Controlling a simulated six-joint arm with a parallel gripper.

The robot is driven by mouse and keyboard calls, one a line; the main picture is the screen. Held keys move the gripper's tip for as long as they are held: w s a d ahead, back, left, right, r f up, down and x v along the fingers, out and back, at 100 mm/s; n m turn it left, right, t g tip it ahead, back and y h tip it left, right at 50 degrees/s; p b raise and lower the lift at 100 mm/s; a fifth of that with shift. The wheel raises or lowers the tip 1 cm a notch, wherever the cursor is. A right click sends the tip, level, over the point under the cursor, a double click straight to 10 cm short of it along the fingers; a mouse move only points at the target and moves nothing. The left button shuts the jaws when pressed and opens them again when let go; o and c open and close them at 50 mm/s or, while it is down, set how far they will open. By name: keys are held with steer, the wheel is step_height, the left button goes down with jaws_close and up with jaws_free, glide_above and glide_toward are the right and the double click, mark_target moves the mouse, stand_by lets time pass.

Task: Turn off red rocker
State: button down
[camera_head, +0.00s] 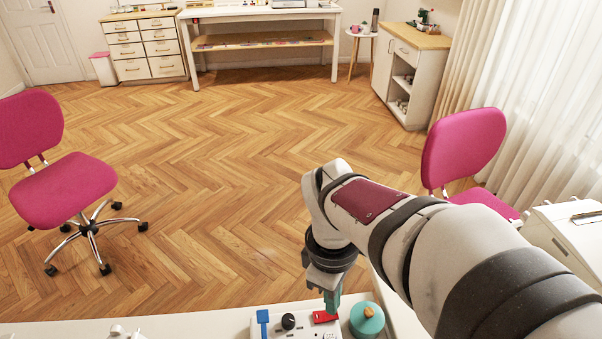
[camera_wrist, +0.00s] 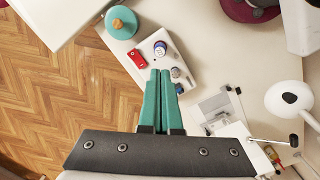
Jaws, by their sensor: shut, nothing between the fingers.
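The red rocker (camera_head: 325,316) sits on a white control panel (camera_head: 268,325) at the bottom of the head view. The rocker also shows in the wrist view (camera_wrist: 137,59), up and left of my fingertips. Whether it is on or off cannot be told. My gripper (camera_head: 332,303) has teal fingers and points down by the rocker in the head view. In the wrist view my gripper (camera_wrist: 160,74) is shut and empty, with its tips near the panel's edge. I cannot tell whether it touches anything; the rocker looks apart from the tips.
A black knob (camera_head: 288,321) and a blue switch (camera_head: 263,322) share the panel. A round teal object (camera_head: 366,319) with an orange top stands close to the rocker's right. Pink chairs (camera_head: 64,190) are beyond the table.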

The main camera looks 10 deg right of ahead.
mark_target(326, 315)
steer(key=w+f+n+h, duration=0.1)
steer(key=w+f+n, duration=0.1)
steer(key=w+n, duration=0.4)
steer(key=shift+w+f+n, duration=0.15)
steer(key=shift+w+n, duration=0.15)
steer(key=shift+n, duration=0.5)
steer(key=f, duration=0.4)
steer(key=d+f, duration=0.1)
steer(key=f, duration=0.4)
steer(key=d+f, duration=0.1)
steer(key=f, duration=0.4)
steer(key=shift+d, duration=0.1)
steer(key=shift+d+f, duration=0.15)
steer(key=shift+f, duration=0.05)
